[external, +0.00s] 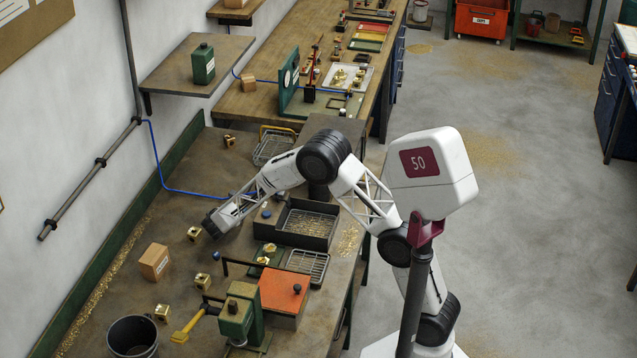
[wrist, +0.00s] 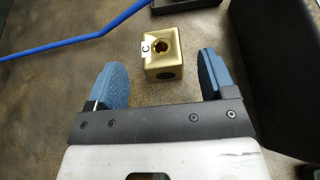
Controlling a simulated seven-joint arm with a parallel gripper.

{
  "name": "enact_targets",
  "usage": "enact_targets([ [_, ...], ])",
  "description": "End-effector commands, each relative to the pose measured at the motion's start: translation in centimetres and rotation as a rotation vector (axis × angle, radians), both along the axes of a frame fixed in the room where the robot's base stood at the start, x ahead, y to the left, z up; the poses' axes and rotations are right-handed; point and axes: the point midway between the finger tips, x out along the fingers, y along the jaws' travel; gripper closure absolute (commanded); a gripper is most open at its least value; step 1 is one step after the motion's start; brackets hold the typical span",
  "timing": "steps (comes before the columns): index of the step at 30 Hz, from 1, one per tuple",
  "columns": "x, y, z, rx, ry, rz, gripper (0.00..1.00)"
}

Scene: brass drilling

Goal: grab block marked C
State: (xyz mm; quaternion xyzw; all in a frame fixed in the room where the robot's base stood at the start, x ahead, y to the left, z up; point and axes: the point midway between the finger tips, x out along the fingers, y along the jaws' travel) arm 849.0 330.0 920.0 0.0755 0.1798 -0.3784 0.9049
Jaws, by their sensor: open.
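The block marked C (wrist: 161,59) is a brass cube with a round hole in its top and a dark hole in its front face. A white label with a C is on its upper left. In the wrist view it sits on the brown bench, just ahead of the gap between my fingers. My gripper (wrist: 164,75) is open and empty, with one blue-padded finger on each side of the gap. In the external view my gripper (external: 212,224) is low over the bench, close to a brass block (external: 194,233). The letters are too small to read there.
A blue hose (wrist: 75,38) crosses the upper left of the wrist view. A large dark object (wrist: 270,70) stands close on the right. In the external view, a black tray (external: 305,225), a cardboard box (external: 154,261) and several brass blocks surround my gripper.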

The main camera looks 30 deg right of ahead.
Motion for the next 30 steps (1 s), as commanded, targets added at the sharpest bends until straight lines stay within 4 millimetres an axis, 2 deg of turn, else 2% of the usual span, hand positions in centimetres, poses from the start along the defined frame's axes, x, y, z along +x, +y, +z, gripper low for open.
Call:
enact_targets([
  [8,0.4,-0.4,-0.2,0.000,0.000,-0.001,0.23],
  [21,3.1,-3.4,-1.8,0.000,0.001,-0.001,0.23],
  [30,3.3,-3.6,-1.9,0.001,0.001,0.000,0.23],
])
